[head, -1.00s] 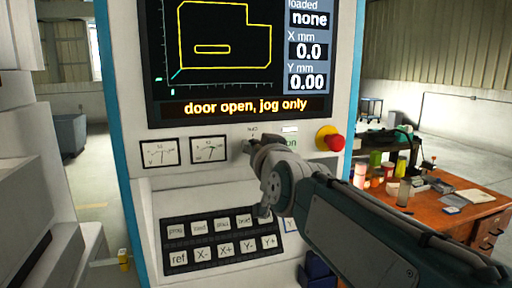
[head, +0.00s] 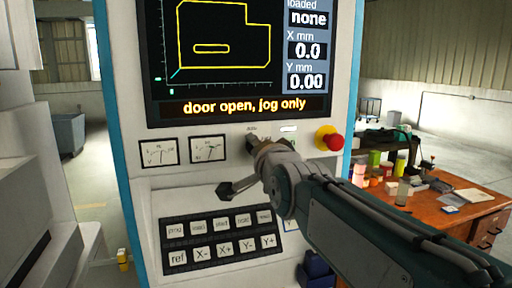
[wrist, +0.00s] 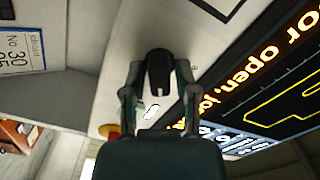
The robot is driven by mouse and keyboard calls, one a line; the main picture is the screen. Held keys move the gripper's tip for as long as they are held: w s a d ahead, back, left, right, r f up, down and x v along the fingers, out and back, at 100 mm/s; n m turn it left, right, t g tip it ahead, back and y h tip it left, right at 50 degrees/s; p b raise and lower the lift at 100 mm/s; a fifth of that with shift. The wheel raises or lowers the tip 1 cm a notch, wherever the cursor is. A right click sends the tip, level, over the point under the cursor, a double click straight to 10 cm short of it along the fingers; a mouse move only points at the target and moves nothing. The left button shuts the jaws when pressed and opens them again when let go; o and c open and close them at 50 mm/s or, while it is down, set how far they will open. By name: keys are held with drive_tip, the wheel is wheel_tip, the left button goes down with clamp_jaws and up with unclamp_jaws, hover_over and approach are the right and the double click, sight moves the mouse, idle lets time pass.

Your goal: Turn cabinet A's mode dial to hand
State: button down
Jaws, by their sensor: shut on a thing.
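The control cabinet (head: 200,110) stands upright in front of me. Its black mode dial (wrist: 159,70) sits between the two fingers of my gripper (wrist: 158,82) in the wrist view, and the fingers are closed on it from both sides. A small label shows above the dial, too small to read. Which mode the dial points at cannot be told.
The screen (head: 225,50) reads "door open, jog only". A red emergency button (head: 332,141) sits close to the right of my gripper. Two meters (head: 208,149) are to the left, and a keypad (head: 220,238) is below. A wooden desk (head: 480,225) with clutter stands at right.

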drive_tip(key=shift+f+m, duration=0.1)
drive_tip(key=shift+m, duration=0.9)
drive_tip(key=c, duration=0.6)
unclamp_jaws()
drive_tip(key=shift+w, duration=0.1)
drive_tip(key=v, duration=0.7)
drive_tip(key=shift+s, duration=0.25)
drive_tip(key=shift+f, duration=0.15)
